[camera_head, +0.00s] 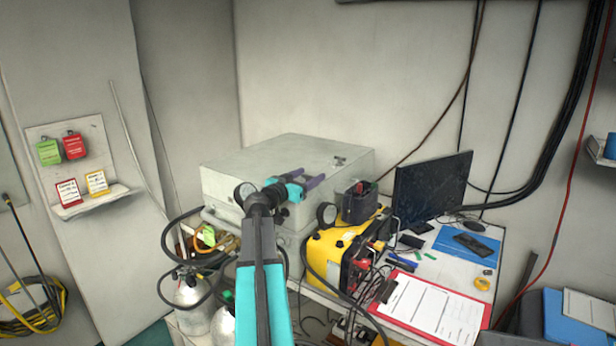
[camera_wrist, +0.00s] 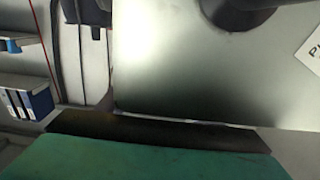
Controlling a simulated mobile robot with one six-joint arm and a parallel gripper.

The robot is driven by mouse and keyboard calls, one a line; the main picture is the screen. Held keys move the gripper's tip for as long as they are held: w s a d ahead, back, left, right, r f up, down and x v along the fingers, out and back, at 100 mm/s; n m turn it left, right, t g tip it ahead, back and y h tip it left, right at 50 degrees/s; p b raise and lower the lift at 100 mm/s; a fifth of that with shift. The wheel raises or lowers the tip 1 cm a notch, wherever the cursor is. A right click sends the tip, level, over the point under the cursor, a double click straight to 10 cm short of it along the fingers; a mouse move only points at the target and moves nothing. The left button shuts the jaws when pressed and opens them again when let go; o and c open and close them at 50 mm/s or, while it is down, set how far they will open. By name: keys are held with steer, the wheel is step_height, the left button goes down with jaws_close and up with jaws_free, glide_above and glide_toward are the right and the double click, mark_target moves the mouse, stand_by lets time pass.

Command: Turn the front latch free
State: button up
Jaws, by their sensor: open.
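A pale grey panel case (camera_head: 345,165) with a closed lid stands on the bench against the back wall. My gripper (camera_head: 314,174) is open, its two purple fingers apart with nothing seen between them. In the head view it overlaps the lid and front edge of the case; whether it touches cannot be told. A small dark fitting (camera_head: 284,212) shows on the case front just below my gripper; I cannot tell if it is the front latch. The wrist view shows a smooth pale surface (camera_wrist: 190,70) with a dark round part (camera_wrist: 240,12) at the top. No latch is clear there.
A yellow unit (camera_head: 328,250) with cables is to the right, beside a monitor (camera_head: 430,185) and a red clipboard (camera_head: 432,308). Hoses and cylinders (camera_head: 190,290) crowd the lower left. Above the case is free room.

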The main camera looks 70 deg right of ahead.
steer(key=c, duration=1.1)
steer(key=shift+o, duration=0.2)
